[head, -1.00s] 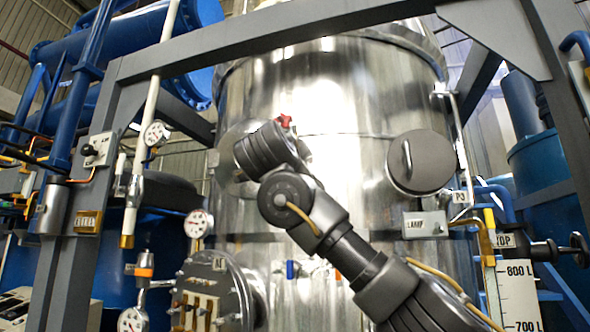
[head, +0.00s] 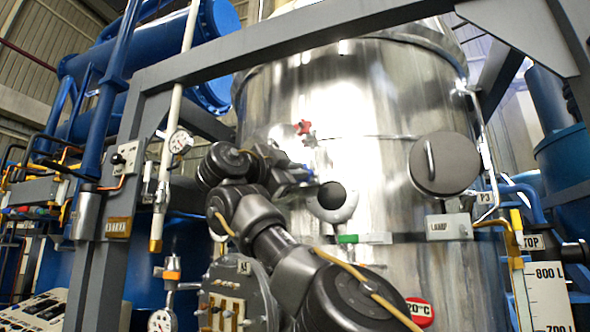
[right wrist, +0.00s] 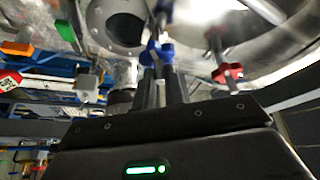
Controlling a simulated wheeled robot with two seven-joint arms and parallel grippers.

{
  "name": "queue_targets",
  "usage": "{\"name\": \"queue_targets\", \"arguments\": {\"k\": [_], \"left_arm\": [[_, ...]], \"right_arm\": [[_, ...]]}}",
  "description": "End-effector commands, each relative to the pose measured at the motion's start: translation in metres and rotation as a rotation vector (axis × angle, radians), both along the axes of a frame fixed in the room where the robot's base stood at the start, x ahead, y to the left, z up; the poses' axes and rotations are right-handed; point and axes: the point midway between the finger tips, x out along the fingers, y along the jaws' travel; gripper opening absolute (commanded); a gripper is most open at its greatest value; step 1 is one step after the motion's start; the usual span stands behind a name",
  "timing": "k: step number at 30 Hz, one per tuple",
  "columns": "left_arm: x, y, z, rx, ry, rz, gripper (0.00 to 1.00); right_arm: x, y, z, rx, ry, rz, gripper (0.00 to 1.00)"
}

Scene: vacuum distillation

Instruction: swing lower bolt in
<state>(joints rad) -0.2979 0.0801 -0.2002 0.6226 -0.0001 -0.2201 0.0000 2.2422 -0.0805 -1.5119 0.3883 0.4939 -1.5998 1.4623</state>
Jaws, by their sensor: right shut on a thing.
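My right gripper (head: 300,178) reaches in from the left of a small round port (head: 333,202) on the steel vessel. In the right wrist view its fingers (right wrist: 163,75) are shut on a blue knob (right wrist: 157,52) that looks like a bolt head beside the port's rim (right wrist: 118,25). A red knob (head: 303,127) sits above the port and also shows in the right wrist view (right wrist: 228,72). A green handle (head: 348,239) is just below the port. The bolt's shank is blurred, so its tilt is unclear. My left gripper is not in view.
The steel vessel (head: 385,105) stands behind a grey frame (head: 290,62). A round dark cover (head: 443,163) is right of the port. A flanged hatch (head: 235,295) with fittings is low, left of centre. Gauges and blue pipes crowd the left.

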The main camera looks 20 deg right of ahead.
Motion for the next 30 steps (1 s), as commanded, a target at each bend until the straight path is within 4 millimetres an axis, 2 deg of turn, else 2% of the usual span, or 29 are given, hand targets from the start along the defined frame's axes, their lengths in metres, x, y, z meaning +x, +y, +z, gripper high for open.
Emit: {"name": "queue_targets", "arguments": {"k": [8, 9, 14, 23, 26, 30], "left_arm": [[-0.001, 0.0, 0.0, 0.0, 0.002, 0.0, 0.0], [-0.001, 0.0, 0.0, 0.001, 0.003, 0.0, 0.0], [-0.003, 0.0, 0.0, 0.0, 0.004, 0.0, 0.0], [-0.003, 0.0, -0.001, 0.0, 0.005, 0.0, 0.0], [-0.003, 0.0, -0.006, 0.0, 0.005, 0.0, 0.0], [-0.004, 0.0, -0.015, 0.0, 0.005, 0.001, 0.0]], "right_arm": [[0.0, 0.001, 0.0, -0.004, 0.001, 0.002, 0.0], [0.0, 0.001, 0.0, -0.003, 0.001, 0.002, 0.14], [0.0, 0.0, 0.0, -0.002, 0.001, 0.001, 0.33], [-0.001, 0.001, -0.001, -0.002, 0.002, 0.0, 0.33], [-0.004, 0.01, -0.005, -0.001, 0.001, 0.0, 0.33], [-0.013, 0.034, -0.011, -0.003, 0.0, 0.003, 0.33]]}}
